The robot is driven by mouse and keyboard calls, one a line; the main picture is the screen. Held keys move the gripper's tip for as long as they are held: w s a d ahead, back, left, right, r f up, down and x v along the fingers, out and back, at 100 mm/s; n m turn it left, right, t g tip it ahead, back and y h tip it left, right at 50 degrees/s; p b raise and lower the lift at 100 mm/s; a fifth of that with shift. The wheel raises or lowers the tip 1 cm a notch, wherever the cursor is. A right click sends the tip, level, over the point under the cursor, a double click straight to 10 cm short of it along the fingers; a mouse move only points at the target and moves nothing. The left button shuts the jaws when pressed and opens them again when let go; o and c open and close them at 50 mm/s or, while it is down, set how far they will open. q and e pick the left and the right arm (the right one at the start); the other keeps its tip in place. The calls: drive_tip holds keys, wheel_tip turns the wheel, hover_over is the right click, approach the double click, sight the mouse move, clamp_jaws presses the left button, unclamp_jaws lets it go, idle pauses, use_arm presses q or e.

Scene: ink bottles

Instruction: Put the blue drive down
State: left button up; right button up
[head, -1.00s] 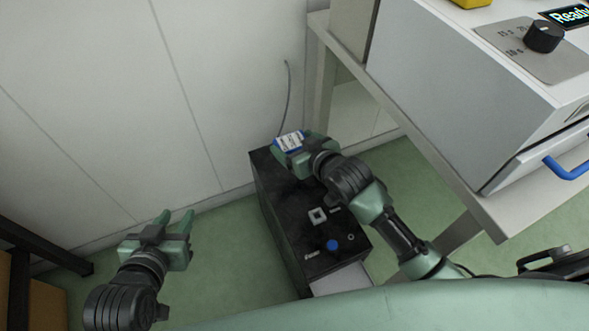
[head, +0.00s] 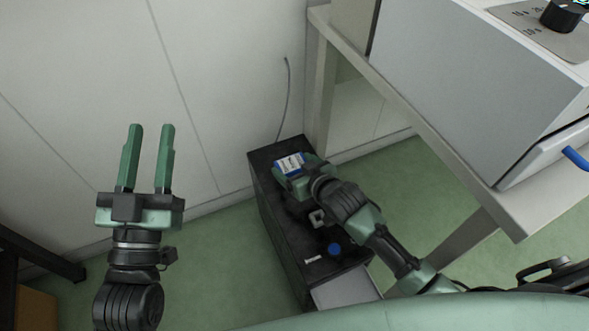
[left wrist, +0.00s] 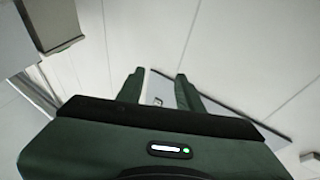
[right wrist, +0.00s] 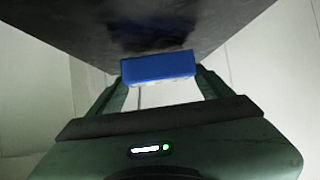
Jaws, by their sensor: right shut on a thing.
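The blue drive (head: 289,164) is a small blue block with a white label, over the far end of a black cabinet's top. My right gripper (head: 294,172) is shut on it. In the right wrist view the blue drive (right wrist: 158,67) lies across the fingertips, in front of the dark cabinet surface (right wrist: 150,25); whether it touches that surface I cannot tell. My left gripper (head: 148,155) is open and empty, its fingers pointing up in front of the wall. In the left wrist view the left gripper (left wrist: 160,88) shows nothing between its fingers.
The black cabinet (head: 265,205) has a blue knob (head: 334,249) and small pale fittings near its front. A pale table (head: 440,130) bearing a white machine (head: 480,80) stands to the right. A grey cable (head: 285,95) hangs on the wall.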

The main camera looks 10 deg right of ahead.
use_arm(q)
drive_tip(key=shift+s+r+t, duration=0.3)
drive_tip(key=shift+r+t, duration=0.1)
drive_tip(key=shift+r, duration=0.35)
use_arm(e)
drive_tip(key=shift+f, duration=0.3)
drive_tip(key=shift+f, duration=0.2)
drive_tip(key=o, duration=1.5)
